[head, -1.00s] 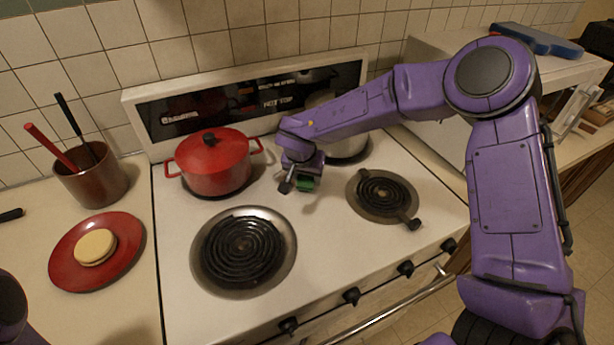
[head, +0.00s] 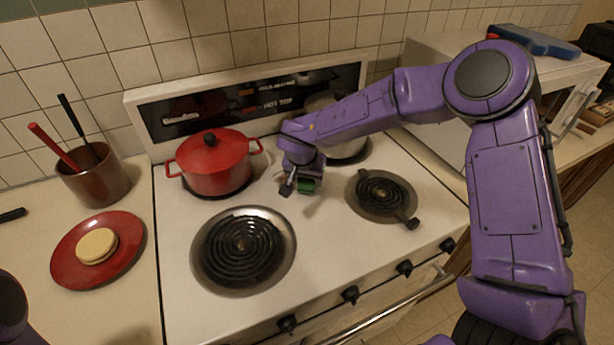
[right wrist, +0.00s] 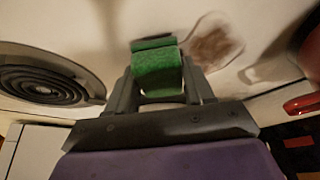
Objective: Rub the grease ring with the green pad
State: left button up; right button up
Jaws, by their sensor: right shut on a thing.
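My right gripper (head: 298,187) is shut on the green pad (head: 307,186), low over the white stovetop between the burners. In the right wrist view the pad (right wrist: 158,70) sits between the two fingers (right wrist: 160,88). I cannot tell whether its underside touches the surface. The grease ring (right wrist: 214,46) is a brownish smear with a pale outline, just right of the pad in that view and apart from it. In the head view it is mostly hidden by the gripper. My left gripper is out of view.
A red lidded pot (head: 214,163) stands behind and left of my right gripper. A steel pot (head: 345,143) stands behind my forearm. Bare coil burners lie at front left (head: 242,248) and right (head: 382,194). A red plate (head: 68,270) is on the left counter.

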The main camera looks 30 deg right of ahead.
jog(key=shift+f, duration=0.5)
